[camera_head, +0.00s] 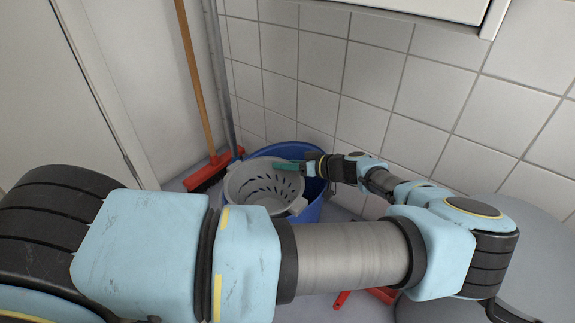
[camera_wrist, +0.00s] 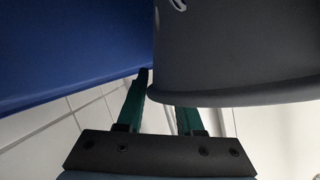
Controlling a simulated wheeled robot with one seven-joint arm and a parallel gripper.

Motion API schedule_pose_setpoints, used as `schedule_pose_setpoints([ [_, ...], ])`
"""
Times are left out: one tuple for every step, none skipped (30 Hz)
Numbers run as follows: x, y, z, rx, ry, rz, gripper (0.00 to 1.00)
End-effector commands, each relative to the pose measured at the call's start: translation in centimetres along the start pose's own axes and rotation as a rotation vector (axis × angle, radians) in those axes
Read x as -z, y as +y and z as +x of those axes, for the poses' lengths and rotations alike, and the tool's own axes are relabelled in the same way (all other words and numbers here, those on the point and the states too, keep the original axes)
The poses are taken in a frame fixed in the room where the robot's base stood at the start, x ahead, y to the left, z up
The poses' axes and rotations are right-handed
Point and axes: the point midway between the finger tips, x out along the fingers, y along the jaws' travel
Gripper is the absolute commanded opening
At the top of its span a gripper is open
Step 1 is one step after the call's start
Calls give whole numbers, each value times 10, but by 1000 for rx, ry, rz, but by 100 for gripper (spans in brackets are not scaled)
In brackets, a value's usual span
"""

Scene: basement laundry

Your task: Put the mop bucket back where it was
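The mop bucket (camera_head: 315,209) is blue and stands upright on the floor in the corner by the tiled wall. A light grey slotted wringer basket (camera_head: 238,186) sits in its top. My gripper (camera_head: 288,165) reaches in from the right, its green fingers at the basket's far right rim. In the wrist view the two green fingers (camera_wrist: 160,105) are apart. The blue bucket (camera_wrist: 70,45) fills the left and the grey basket (camera_wrist: 235,50) the right, hiding the right fingertip. I cannot tell whether either finger touches the rim.
A red broom (camera_head: 208,170) with a wooden handle leans in the corner left of the bucket, beside a grey pole (camera_head: 222,75). A red object (camera_head: 341,299) lies on the floor behind my arm. A grey rounded thing (camera_head: 540,240) stands at right. Tiled walls (camera_head: 390,90) close in behind.

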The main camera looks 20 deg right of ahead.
Motion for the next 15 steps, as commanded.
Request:
schedule_pose_setpoints([
  [1,1,-6,-3,1,1,36],
  [1,1,-10,-4,1,1,36],
  [1,1,-17,-4,1,1,36],
  [2,1,-22,-5,0,1,36],
  [2,1,-28,-5,0,0,36],
  [2,0,-37,-5,0,0,36],
  [2,1,-43,-6,0,1,36],
  [2,1,-50,-6,0,1,36],
  [2,1,-59,-6,0,1,36],
  [2,0,-65,-6,0,1,36],
  [2,0,-71,-5,0,1,36],
  [2,0,-79,-5,0,1,36],
  [2,0,-85,-4,0,1,36],
  [2,0,-90,-5,0,1,36],
  [2,0,-96,-4,0,1,36],
])
